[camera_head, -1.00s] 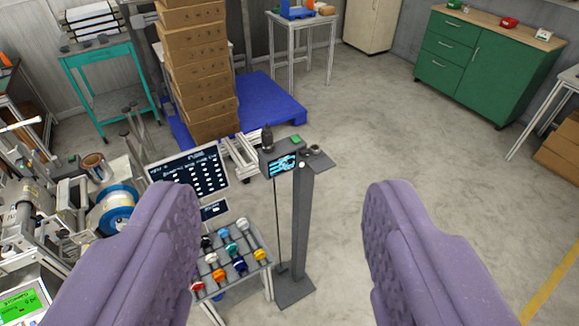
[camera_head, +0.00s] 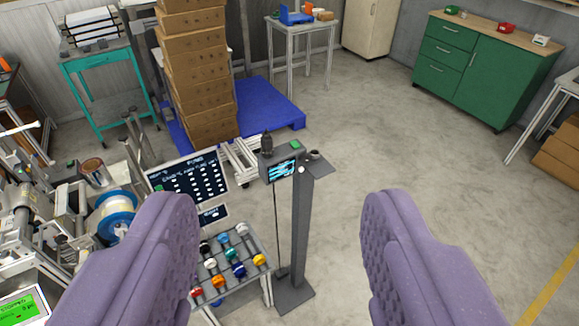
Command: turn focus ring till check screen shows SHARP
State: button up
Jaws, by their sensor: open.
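A grey post stand (camera_head: 303,225) rises from the floor in the middle of the view. On its top is a grey box with a small dark screen (camera_head: 283,170) showing a cyan pattern; I cannot read any word on it. A black knobbed cylinder (camera_head: 266,143) stands upright on the box's left end, and a small round dark part (camera_head: 315,155) sits on a plate at the right. I cannot tell which of these is the focus ring. My gripper (camera_head: 281,215) is open and empty; its purple fingers frame the post from nearer the camera, touching nothing I can see.
A rack of colourful knobs (camera_head: 232,265) stands left of the post, below a dark text board (camera_head: 190,178). Machinery with a blue reel (camera_head: 115,207) fills the left. Stacked cartons (camera_head: 195,70) stand on a blue pallet (camera_head: 262,103). The floor to the right is clear.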

dwell(0.4)
jog(key=o, duration=0.3)
